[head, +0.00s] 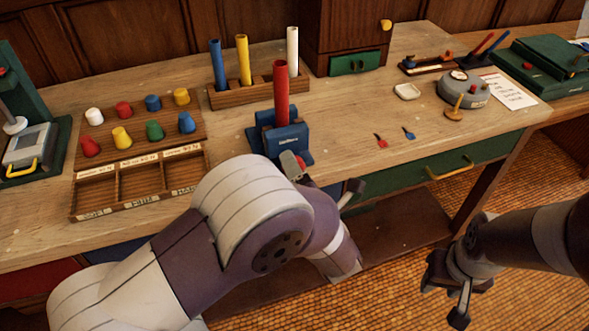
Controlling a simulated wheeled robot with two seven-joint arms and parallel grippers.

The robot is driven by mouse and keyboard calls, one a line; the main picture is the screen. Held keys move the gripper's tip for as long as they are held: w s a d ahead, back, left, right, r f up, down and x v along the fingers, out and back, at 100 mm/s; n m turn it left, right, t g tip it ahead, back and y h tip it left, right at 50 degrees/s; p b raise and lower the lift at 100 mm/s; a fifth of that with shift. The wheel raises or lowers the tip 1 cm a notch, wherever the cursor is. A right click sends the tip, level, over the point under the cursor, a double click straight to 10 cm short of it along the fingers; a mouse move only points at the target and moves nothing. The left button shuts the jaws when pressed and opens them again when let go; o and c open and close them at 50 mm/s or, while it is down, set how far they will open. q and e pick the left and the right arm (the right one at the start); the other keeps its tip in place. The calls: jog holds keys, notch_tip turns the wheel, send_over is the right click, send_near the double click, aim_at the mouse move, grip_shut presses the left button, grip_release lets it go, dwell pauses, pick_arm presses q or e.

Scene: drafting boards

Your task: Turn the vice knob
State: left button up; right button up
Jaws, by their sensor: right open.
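A blue vice (282,138) stands near the table's front edge with a red tube (281,90) upright in it. A red knob (300,166) shows low on its front, partly covered. My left gripper (322,178) is at the front of the vice, close by the knob. My own forearm hides most of this gripper, so its grip and any contact with the knob cannot be told. My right gripper (446,296) is open and empty, low at the right, in front of the table and well away from the vice.
A wooden rack (262,93) with blue, yellow and white tubes stands behind the vice. A peg board (106,121) and a compartment tray (76,194) lie left. A small white dish (407,92) and a grey round device (465,87) stand right. The tabletop right of the vice is mostly clear.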

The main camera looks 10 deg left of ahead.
pick_arm(q)
jog(key=o, duration=0.4)
jog(key=shift+w+d+r, duration=0.15)
jog(key=b+v, duration=0.1)
jog(key=v, duration=1.1)
jog(key=shift+s+d, duration=0.2)
jog(key=shift+s, duration=0.05)
